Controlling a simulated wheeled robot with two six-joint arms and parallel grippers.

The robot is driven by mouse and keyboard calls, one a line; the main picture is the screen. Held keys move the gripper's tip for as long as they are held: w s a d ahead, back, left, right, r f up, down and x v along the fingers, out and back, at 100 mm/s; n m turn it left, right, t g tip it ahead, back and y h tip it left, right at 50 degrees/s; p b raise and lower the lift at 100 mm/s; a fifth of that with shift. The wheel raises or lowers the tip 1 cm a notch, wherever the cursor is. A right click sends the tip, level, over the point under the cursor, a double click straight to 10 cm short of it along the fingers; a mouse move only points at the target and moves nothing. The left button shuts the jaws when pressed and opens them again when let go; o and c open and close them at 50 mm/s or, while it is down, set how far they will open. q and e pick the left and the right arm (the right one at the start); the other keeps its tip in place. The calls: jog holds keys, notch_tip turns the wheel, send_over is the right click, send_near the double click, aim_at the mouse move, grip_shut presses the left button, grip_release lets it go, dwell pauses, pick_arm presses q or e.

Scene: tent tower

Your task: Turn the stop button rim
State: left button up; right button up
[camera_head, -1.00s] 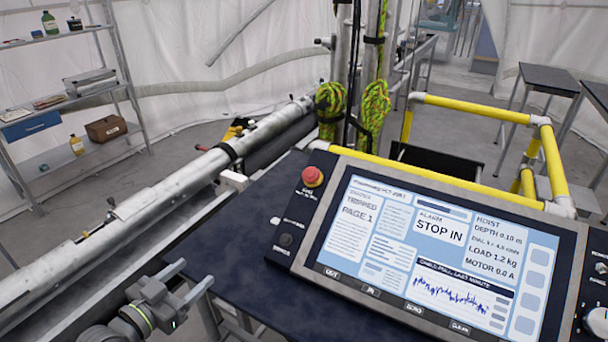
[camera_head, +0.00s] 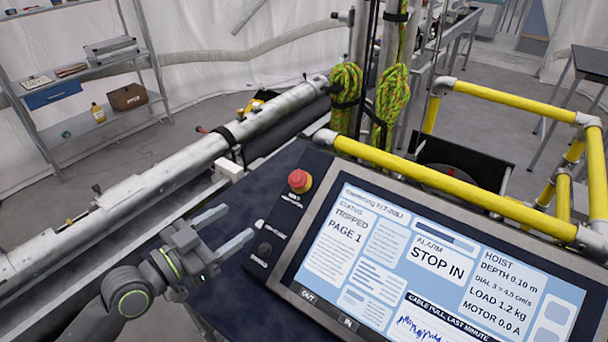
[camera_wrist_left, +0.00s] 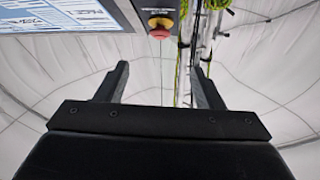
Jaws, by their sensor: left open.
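The red stop button (camera_head: 299,180) with its yellow rim sits on the upper left corner of the console (camera_head: 318,190). The screen shows "STOP IN" and "TRIPPED". My left gripper (camera_head: 238,226) is open and empty, to the left of and nearer than the button, with its fingers pointing right toward the console. In the left wrist view the button (camera_wrist_left: 161,23) shows at the top, beyond the open fingers (camera_wrist_left: 162,78) and apart from them. My right gripper is in neither view.
A long metal pipe (camera_head: 190,165) runs along the left of the dark table (camera_head: 232,290). Yellow rails (camera_head: 450,185) stand behind the console. Green rope (camera_head: 392,95) hangs on posts behind the button. Shelves (camera_head: 75,60) stand at the back left.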

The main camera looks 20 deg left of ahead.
pick_arm(q)
jog(key=p, duration=0.4)
send_near(293, 182)
jog(key=x, duration=0.8)
jog(key=shift+r, duration=0.15)
jog(key=shift+w+d+p, duration=0.25)
jog(key=shift+w+p, duration=0.1)
jog(key=shift+w, duration=0.15)
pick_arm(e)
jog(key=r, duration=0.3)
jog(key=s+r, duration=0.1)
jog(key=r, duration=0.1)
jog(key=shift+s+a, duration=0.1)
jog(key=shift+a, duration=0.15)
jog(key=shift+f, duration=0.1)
pick_arm(q)
jog(key=c, duration=0.9)
jog(key=shift+c, duration=0.4)
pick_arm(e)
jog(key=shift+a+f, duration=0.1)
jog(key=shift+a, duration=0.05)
